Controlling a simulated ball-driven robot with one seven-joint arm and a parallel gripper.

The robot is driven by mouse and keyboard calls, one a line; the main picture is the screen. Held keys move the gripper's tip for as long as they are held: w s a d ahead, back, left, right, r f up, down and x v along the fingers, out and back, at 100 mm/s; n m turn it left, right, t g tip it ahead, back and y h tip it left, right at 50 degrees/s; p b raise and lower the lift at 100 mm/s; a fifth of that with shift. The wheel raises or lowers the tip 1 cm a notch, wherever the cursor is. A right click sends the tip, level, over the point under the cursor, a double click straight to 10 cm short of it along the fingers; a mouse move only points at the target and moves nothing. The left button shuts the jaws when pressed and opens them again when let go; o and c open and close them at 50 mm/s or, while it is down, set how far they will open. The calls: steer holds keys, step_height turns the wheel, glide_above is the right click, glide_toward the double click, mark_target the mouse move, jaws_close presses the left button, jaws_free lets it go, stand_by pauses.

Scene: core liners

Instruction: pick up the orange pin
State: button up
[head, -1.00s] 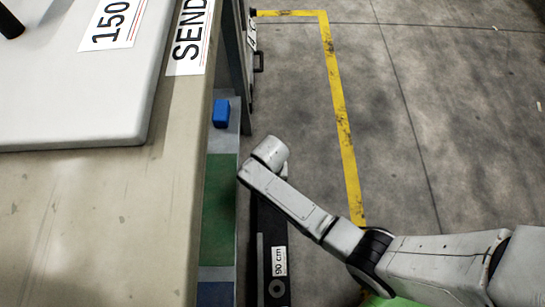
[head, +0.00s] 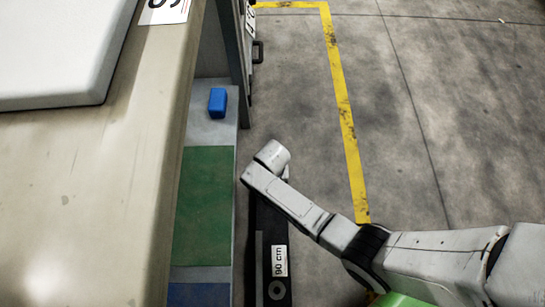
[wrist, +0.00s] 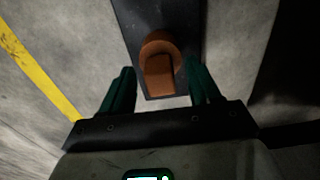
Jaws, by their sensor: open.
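The orange pin (wrist: 160,72) shows in the wrist view as a round collar with a flat-faced block toward me. It stands on the end of a dark bar (wrist: 150,18). My gripper (wrist: 161,80) is open, with one green finger to each side of the pin in the picture. I cannot tell whether the pin is between the fingers in depth or beyond them; no contact shows. In the head view my arm reaches in from the right over a dark bar (head: 273,225); the fingertips and pin are hidden there.
A beige bench (head: 110,190) fills the left, with a pale slab (head: 60,50) on it. A lower shelf beside it has a green panel (head: 203,205) and a blue block (head: 217,102). A yellow floor line (head: 345,120) runs behind my arm. Open concrete lies right.

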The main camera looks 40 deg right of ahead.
steer(key=shift+r, duration=0.1)
steer(key=c, duration=1.1)
